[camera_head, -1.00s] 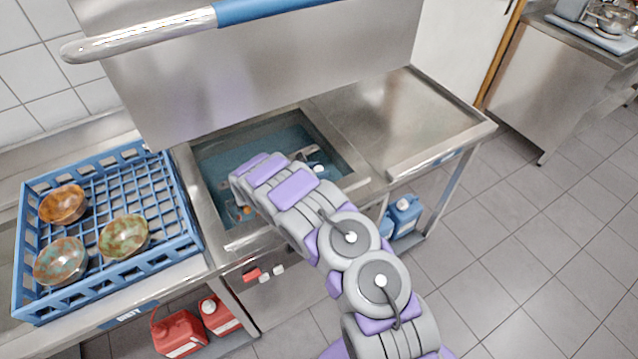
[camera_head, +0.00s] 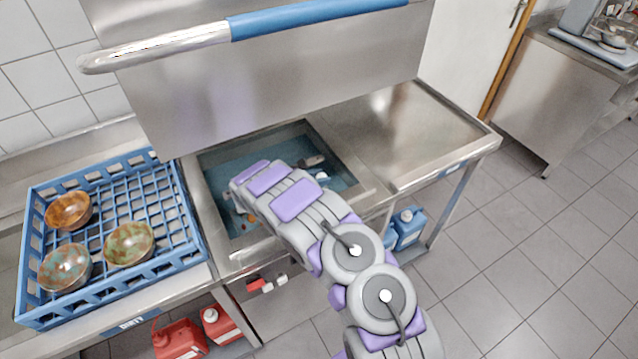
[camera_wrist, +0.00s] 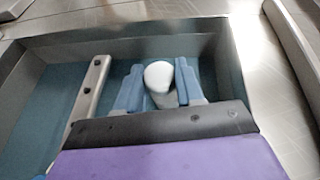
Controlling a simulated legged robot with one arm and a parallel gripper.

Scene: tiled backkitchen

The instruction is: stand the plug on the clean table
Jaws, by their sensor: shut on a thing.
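My gripper (camera_wrist: 160,80) is low inside the sink basin (camera_wrist: 60,110) in the wrist view. Its two blue fingers are closed on the sides of the plug (camera_wrist: 158,74), a white rounded knob with a greyer part below. The plug's lower end is hidden behind the gripper's dark edge. In the head view my forearm covers the gripper, and I cannot make out the plug there for sure. The clean table (camera_head: 400,125) is the bare steel top to the right of the sink.
A raised steel hood with a blue-sleeved handle (camera_head: 290,20) hangs over the sink. A long handle with dark rivets (camera_wrist: 90,95) lies left of my fingers. A blue rack (camera_head: 185,205) with three bowls stands on the left table, labelled dirty. The clean table's top is free.

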